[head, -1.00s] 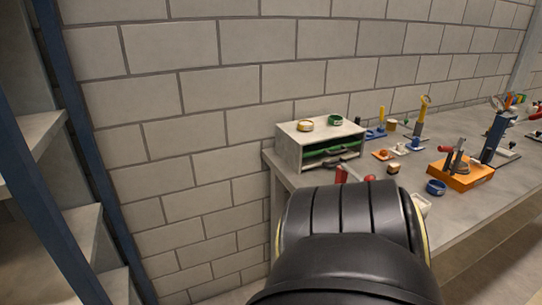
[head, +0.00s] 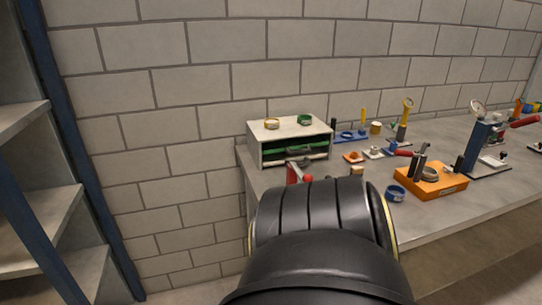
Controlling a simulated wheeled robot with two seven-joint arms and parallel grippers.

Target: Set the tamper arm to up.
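An orange block (head: 449,187) on the bench carries a metal ring and dark uprights. A red-handled lever (head: 404,153) shows just left of the uprights, its handle near level. Further right, a blue stand (head: 479,147) with a round gauge on top has another red-handled lever (head: 522,122) reaching out to the right. I cannot tell for certain which of these levers is the tamper arm. Neither of my grippers shows. A large black part of my own body fills the lower middle and hides the near left of the bench.
A grey cabinet (head: 263,153) with green inside stands at the bench's left end, two small rings on top. A blue ring (head: 396,193) lies left of the orange block. Small tools stand behind. A shelf unit (head: 45,215) is at the left. A block wall (head: 180,140) backs the bench.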

